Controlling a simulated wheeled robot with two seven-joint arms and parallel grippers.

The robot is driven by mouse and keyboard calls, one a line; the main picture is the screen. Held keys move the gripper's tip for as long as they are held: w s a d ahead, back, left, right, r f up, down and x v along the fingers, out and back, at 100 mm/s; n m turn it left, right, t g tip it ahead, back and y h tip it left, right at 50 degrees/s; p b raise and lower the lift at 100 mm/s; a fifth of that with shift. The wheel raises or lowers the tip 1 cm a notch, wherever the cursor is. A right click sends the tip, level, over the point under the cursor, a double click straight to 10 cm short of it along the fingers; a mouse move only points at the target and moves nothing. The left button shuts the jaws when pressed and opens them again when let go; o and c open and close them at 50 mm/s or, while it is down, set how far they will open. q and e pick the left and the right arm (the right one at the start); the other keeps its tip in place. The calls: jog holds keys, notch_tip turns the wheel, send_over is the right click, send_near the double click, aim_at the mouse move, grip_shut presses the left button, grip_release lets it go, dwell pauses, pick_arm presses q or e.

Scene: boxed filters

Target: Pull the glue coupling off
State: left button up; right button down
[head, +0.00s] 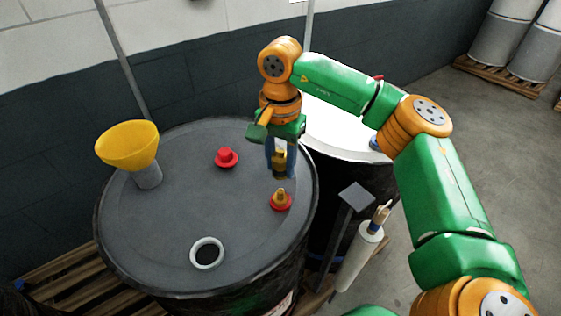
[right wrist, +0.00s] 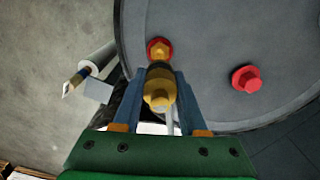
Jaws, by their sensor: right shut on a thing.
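The glue coupling (head: 279,166) is a brass-yellow piece with a dark lower band. My right gripper (head: 279,153) is shut on it, with blue fingers on either side, over the right part of the dark drum's lid (head: 190,200). Below it is a red fitting with a brass nipple (head: 281,199), and a small gap shows between them in the head view. In the right wrist view the coupling (right wrist: 160,92) sits between the fingertips, with the red fitting (right wrist: 158,48) just beyond it. My left gripper is not in view.
The lid also carries a yellow funnel (head: 128,147), a red plug (head: 226,158) and an open hole with a pale rim (head: 207,253). A white-topped drum (head: 335,128) stands behind. A white cylinder (head: 359,256) with a nozzle hangs at a post on the right.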

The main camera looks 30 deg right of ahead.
aim_at(281, 150)
notch_tip(281, 150, up, 3)
jog(key=shift+f+p, duration=0.2)
jog(key=shift+p, duration=0.55)
jog(key=shift+r+b, duration=0.35)
jog(key=shift+r, duration=1.55)
